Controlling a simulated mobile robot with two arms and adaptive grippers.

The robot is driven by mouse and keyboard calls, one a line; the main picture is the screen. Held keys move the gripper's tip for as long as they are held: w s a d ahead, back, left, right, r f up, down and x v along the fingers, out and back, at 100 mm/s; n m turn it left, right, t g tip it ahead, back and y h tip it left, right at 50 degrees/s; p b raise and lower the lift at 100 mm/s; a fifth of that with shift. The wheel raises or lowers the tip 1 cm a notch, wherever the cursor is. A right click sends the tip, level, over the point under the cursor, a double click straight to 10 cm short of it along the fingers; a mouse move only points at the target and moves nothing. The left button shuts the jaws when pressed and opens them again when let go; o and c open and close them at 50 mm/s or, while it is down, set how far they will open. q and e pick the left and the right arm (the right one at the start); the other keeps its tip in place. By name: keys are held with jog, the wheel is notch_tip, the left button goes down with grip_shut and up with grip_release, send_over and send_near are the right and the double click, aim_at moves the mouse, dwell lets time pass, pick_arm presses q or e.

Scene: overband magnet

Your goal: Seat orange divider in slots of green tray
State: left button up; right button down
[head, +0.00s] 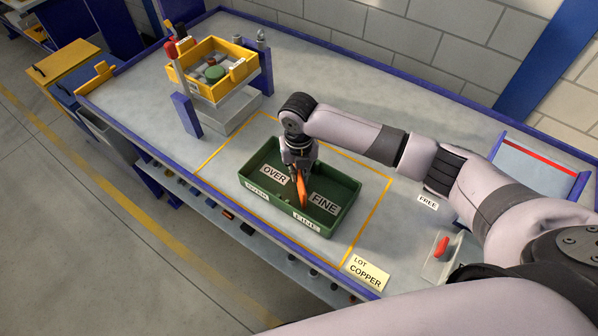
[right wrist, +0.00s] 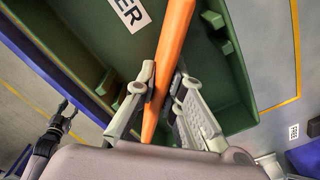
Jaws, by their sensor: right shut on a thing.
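The green tray (head: 345,207) sits on the bench inside a yellow outline, with OVER and FINE labels. My right gripper (head: 301,172) points down into the tray and is shut on the orange divider (head: 303,191), between the two labels. In the right wrist view the divider (right wrist: 170,55) stands between the fingers (right wrist: 162,95) of this gripper. Slot ribs (right wrist: 228,47) show on the tray's inner wall, apart from the divider there. The divider's lower edge and far end are hidden. A small dark gripper, seemingly my left one (right wrist: 66,110), hangs beyond the tray in the right wrist view.
A yellow bin (head: 240,50) with scrap stands on a raised stand at the back left.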

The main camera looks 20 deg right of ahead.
jog(key=shift+f, duration=0.35)
pick_arm(q)
jog(key=shift+s, duration=0.7)
pick_arm(e)
jog(key=shift+f, duration=0.1)
jog(key=c, duration=1.7)
grip_release()
pick_arm(q)
jog(key=shift+w, duration=0.55)
pick_arm(e)
jog(key=shift+r, duration=0.2)
jog(key=shift+w+r, duration=0.1)
jog(key=shift+r, duration=0.2)
pick_arm(q)
jog(key=shift+s+f+b, duration=0.2)
jog(key=shift+f+b, duration=1)
jog(key=shift+b, duration=0.05)
pick_arm(e)
notch_tip(320, 180, up, 11)
jog(key=shift+r, duration=0.15)
